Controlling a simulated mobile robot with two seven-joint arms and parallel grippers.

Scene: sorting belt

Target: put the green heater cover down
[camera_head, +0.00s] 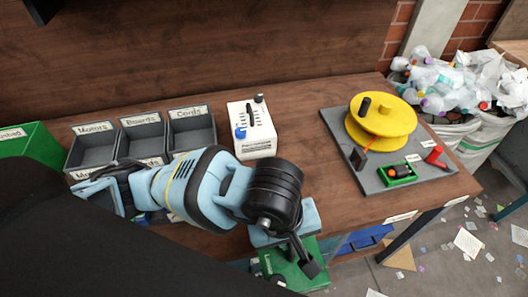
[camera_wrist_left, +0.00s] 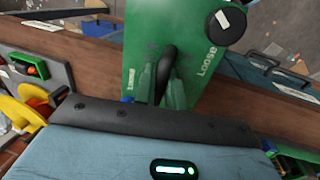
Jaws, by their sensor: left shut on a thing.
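The green heater cover (camera_head: 286,267) shows in the head view below my left gripper (camera_head: 305,255), at the front edge of the table. In the left wrist view the cover (camera_wrist_left: 190,50) is a flat green panel with "LOOSE" lettering, a black handle and a white-labelled round black part. My left gripper (camera_wrist_left: 163,85) is shut on the cover, at its black handle. My wrist and gripper hide part of the cover in the head view. Whether its underside touches anything cannot be seen. My right gripper is not in view.
Grey labelled bins (camera_head: 121,151) and a white device (camera_head: 252,133) stand on the brown table (camera_head: 300,120). A grey board (camera_head: 432,187) carries a yellow reel (camera_head: 381,122) and small parts. Blue trays (camera_head: 362,240) sit below the front edge. Bare tabletop lies between device and board.

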